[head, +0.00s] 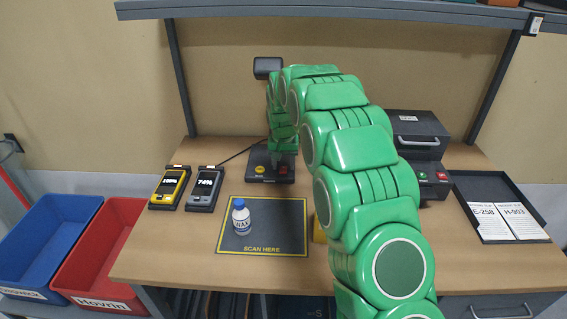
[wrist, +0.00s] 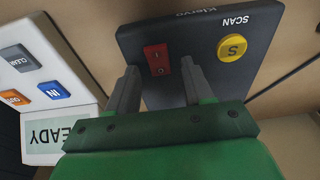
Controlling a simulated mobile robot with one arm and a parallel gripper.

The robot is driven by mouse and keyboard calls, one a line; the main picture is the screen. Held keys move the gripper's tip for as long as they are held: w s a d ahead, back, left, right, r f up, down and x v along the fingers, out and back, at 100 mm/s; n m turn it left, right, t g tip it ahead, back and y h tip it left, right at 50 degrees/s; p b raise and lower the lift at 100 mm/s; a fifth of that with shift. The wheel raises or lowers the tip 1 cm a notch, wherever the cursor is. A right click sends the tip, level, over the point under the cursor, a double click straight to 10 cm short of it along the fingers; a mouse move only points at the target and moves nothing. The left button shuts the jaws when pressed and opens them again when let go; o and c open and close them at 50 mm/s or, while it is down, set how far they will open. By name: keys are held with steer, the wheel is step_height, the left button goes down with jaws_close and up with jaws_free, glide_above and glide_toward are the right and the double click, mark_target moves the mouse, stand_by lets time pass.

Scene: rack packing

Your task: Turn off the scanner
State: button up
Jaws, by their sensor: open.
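The scanner stands at the back of the table, its dark head (head: 267,67) raised above its black base (head: 258,180). On the base are a round yellow button (head: 259,169) and a red rocker switch (head: 283,170). In the wrist view, the red switch (wrist: 157,60), marked with I and O, lies just beyond my gripper (wrist: 160,85). The yellow button (wrist: 232,47) is right of it, beneath the word SCAN. My gripper is open, with nothing visible between its fingers; contact with the switch cannot be made out. My arm hides part of the scanner in the head view.
A white-capped panel with coloured buttons (wrist: 55,90) is close left in the wrist view. A blue-capped bottle (head: 241,217) stands on the scan mat (head: 280,230). Two handheld devices (head: 170,188) lie left. A dark printer-like machine (head: 417,135) and document tray (head: 480,190) are right.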

mark_target(284, 170)
steer(key=shift+r, duration=0.1)
step_height(284, 170, up, 8)
steer(key=s, duration=0.1)
steer(key=shift+f, duration=0.25)
